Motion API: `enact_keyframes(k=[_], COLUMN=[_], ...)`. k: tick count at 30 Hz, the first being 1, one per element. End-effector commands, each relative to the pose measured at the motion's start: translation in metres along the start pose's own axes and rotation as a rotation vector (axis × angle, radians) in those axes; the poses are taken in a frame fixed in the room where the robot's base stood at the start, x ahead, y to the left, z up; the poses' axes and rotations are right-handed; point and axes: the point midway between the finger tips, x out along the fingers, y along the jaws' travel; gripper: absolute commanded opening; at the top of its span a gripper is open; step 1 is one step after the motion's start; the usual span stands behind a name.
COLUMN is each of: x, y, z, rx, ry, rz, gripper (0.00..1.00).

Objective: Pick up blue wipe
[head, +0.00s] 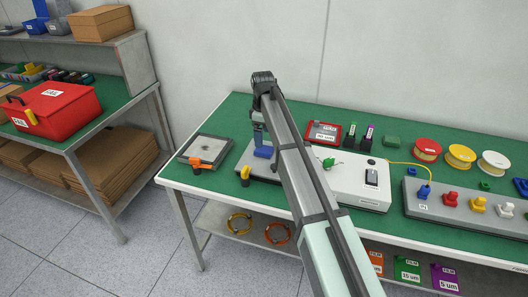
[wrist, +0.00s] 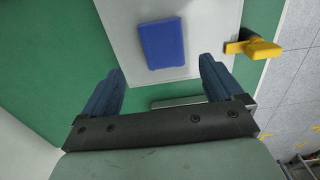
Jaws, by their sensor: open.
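The blue wipe (wrist: 163,44) shows in the wrist view as a flat blue rectangle on a light grey plate (wrist: 210,20). In the head view the blue wipe (head: 263,152) lies on the grey plate, partly beside my arm. My gripper (wrist: 160,80) is open, with its two blue-grey fingers spread apart and nothing between them. The wipe lies ahead of the fingertips in the wrist view, roughly centred between them and apart from them. In the head view my gripper (head: 258,133) is above the plate, close to the wipe, and my arm hides part of this area.
A yellow-handled clamp (wrist: 258,48) stands at the plate's edge. An orange-handled clamp (head: 197,165) sits on another plate to the left. A white box (head: 345,180) with a green knob stands right of my arm. Green tabletop (head: 225,190) is bare between the two plates.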

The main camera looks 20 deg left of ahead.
Motion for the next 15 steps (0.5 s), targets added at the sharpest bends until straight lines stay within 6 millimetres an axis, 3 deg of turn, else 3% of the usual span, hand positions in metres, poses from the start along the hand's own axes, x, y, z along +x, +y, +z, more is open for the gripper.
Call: enact_keyframes(k=[8, 15], x=[0.016, 0.046], y=[-0.002, -0.005], z=[0.002, 0.006], rx=[0.000, 0.000], ry=[0.000, 0.000], rz=[-0.001, -0.001], gripper=[0.94, 0.94])
